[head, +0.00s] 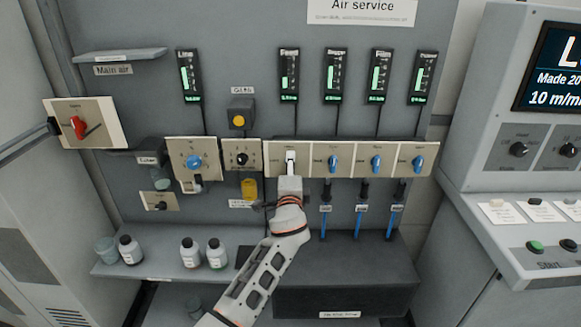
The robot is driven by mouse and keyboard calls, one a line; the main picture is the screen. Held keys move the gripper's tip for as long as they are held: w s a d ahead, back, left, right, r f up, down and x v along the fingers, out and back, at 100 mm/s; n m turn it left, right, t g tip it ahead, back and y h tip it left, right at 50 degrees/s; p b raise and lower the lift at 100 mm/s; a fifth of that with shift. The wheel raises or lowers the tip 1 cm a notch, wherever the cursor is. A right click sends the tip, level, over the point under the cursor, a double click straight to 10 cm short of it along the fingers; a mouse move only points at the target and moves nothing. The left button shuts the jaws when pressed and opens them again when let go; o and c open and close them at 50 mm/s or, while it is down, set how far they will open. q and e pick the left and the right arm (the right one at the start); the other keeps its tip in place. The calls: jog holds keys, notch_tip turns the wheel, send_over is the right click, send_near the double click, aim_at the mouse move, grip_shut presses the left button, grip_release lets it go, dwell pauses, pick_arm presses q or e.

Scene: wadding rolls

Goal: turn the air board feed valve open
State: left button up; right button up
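The air board (140,90) is a grey upright panel with a "Main air" shelf and an "Air service" sign. The feed valve sits on the cream plate strip (351,145), in its leftmost place, below the gauge labelled something like "Feed" (289,75). My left gripper (290,158) is right at this valve and covers its handle, so the handle's angle is hidden. The fingertips are small and overlap the valve; I cannot tell whether they are shut on it. My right gripper is not in view.
To the right are blue-handled valves (333,163), (376,162), (418,162), with hoses below. At left are a red main-air handle (78,127) and a blue regulator knob (194,162). Bottles (130,250) stand on the lower shelf. A control console (530,210) is at right.

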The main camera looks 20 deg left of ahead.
pick_arm(q)
jog(key=shift+r, duration=0.1)
dwell(0.3)
jog(key=o, duration=1.1)
jog(key=v, duration=1.2)
